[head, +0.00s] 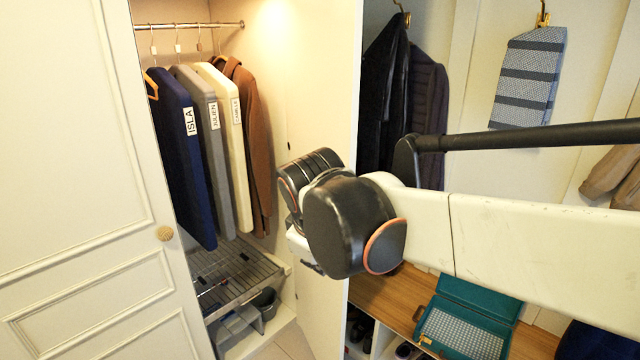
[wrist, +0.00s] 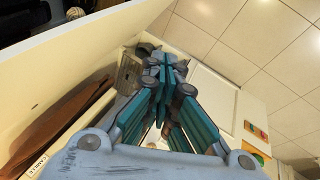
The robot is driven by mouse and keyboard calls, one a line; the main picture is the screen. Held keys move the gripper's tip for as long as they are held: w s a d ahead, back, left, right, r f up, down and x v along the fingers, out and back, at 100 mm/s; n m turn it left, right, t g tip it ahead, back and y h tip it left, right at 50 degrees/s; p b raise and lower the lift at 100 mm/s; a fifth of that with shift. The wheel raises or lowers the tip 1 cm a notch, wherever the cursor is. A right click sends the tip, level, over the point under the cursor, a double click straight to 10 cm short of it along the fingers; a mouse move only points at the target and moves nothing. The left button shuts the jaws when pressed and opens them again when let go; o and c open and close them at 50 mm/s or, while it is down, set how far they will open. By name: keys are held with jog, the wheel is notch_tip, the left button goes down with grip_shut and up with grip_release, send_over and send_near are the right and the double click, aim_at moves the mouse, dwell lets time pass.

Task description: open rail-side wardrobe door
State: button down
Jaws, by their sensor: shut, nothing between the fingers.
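The wardrobe stands open on its hanging-rail side in the head view. A cream door panel (head: 327,100) stands swung out at the right of the opening, beside the hanging clothes. The other cream door (head: 75,130), with a round knob (head: 165,233), covers the left of the picture. My gripper is mostly hidden behind my wrist in the head view, in front of the swung-out panel. In the wrist view my gripper (wrist: 168,66) has its teal fingers together and empty. A pale panel (wrist: 85,50) runs along the left there; I cannot tell contact with it.
Labelled garment covers (head: 184,150) and a brown jacket (head: 252,140) hang from the rail (head: 185,25). A wire rack (head: 235,275) is below. Right of the panel are dark coats (head: 410,90), a bench (head: 398,300) and an open teal case (head: 468,325).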

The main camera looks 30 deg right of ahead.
jog(key=w+d+r+n+g+h+p, duration=0.25)
jog(key=w+n+p, duration=0.4)
jog(key=w, duration=0.55)
jog(key=w+d+r+n+g+h+p, duration=0.25)
jog(key=w+r+n+h+p, duration=0.35)
jog(key=w, duration=0.5)
jog(key=d+f+m+y, duration=0.1)
jog(key=d+f+y, duration=0.1)
jog(key=d+f, duration=0.7)
jog(key=shift+s+d+p, duration=0.25)
jog(key=shift+d+p, duration=0.1)
jog(key=shift+d, duration=0.3)
jog(key=shift+f, duration=0.1)
jog(key=d+n+t+b, duration=0.2)
jog(key=d, duration=1.7)
jog(key=shift+w+d+n, duration=0.2)
jog(key=shift+d+n, duration=0.05)
jog(key=shift+n, duration=0.1)
